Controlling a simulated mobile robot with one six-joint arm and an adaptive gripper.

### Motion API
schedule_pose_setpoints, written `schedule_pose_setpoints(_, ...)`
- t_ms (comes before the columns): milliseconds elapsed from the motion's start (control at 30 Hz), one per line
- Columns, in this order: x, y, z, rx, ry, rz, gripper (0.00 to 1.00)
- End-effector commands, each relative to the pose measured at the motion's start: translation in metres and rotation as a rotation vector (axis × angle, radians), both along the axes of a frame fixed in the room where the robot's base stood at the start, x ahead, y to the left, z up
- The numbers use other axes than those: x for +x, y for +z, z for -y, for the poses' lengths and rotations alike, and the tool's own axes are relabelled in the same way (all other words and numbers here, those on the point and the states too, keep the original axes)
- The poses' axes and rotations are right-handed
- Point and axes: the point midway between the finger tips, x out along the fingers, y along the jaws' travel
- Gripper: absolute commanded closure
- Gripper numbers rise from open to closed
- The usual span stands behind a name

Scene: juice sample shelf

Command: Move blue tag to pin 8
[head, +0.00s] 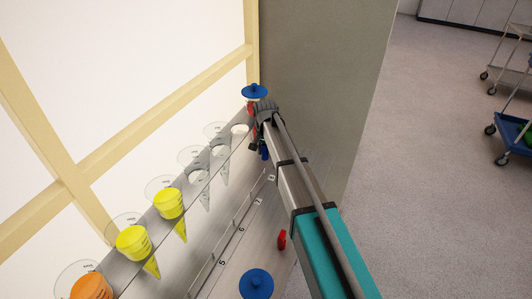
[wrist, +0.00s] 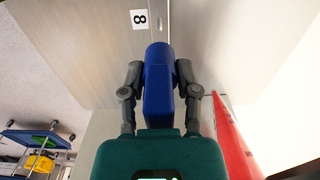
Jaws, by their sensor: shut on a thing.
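The blue tag (wrist: 158,85) is upright in the middle of the wrist view, clasped between the two fingers of my gripper (wrist: 158,92). Its far end is close to the pale panel; I cannot tell whether it touches. The label 8 (wrist: 138,19) is on that panel, above and slightly left of the tag.
A red tag (head: 282,240) hangs on the shelf front (head: 232,250), nearer the camera. A red piece (wrist: 232,140) is close to my gripper's right side. Conical cups, some with yellow (head: 168,203) or orange (head: 91,288) juice, line the shelf. A grey wall (head: 315,70) stands behind.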

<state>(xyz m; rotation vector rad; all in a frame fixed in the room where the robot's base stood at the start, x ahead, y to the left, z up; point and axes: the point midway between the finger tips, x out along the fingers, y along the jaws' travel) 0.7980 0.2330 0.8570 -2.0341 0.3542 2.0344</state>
Motion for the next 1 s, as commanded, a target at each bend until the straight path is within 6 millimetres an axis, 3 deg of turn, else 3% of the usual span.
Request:
schedule_pose_setpoints(467, 0.000, -0.002, 0.001, 0.000, -0.001, 0.000, 0.99)
schedule_pose_setpoints(1000, 0.000, -0.028, 0.002, 0.000, -0.002, 0.000, 0.99)
